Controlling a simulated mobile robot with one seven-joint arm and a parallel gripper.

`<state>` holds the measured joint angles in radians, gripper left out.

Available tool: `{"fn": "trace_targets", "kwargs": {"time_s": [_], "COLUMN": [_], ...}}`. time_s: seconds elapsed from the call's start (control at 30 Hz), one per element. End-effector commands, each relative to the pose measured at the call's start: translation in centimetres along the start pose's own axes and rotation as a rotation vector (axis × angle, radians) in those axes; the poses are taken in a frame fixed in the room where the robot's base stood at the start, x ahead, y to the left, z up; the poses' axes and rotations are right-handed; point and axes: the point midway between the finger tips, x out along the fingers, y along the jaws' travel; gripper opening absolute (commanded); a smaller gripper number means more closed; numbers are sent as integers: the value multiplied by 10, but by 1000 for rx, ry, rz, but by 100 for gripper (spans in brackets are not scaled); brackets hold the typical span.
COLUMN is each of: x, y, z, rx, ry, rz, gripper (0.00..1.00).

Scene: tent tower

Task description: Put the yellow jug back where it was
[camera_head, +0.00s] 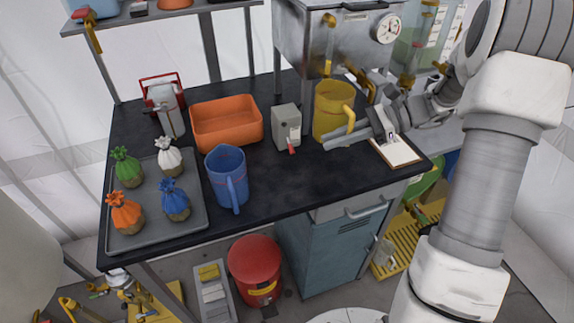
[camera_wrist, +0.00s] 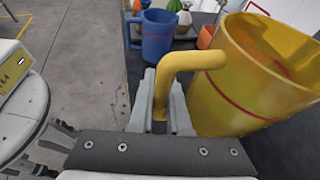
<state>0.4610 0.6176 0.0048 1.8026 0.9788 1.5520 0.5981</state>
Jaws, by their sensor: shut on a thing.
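The yellow jug (camera_head: 331,108) is at the right part of the black table, under the front of the steel tank. In the head view it looks upright; I cannot tell whether its base touches the table. My gripper (camera_head: 352,130) comes from the right and is shut on the jug's handle. In the wrist view the fingers (camera_wrist: 160,108) stand on both sides of the handle's lower part.
A grey box (camera_head: 286,126) with a red lever stands left of the jug. An orange bin (camera_head: 227,124), a blue jug (camera_head: 227,178) and a tray (camera_head: 150,236) with several tied sacks lie further left. A clipboard (camera_head: 397,151) lies at the right edge. The table's front middle is clear.

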Motion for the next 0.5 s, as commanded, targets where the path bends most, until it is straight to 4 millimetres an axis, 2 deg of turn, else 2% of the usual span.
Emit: {"fn": "trace_targets", "kwargs": {"time_s": [0.17,0.27,0.5], "x": [6,24,82], "y": [4,10,30], "z": [1,-2,-12], "rx": [-6,-5,-5], "ry": [-3,-4,-4], "rz": [12,14,14], "gripper": [0,0,0]}}
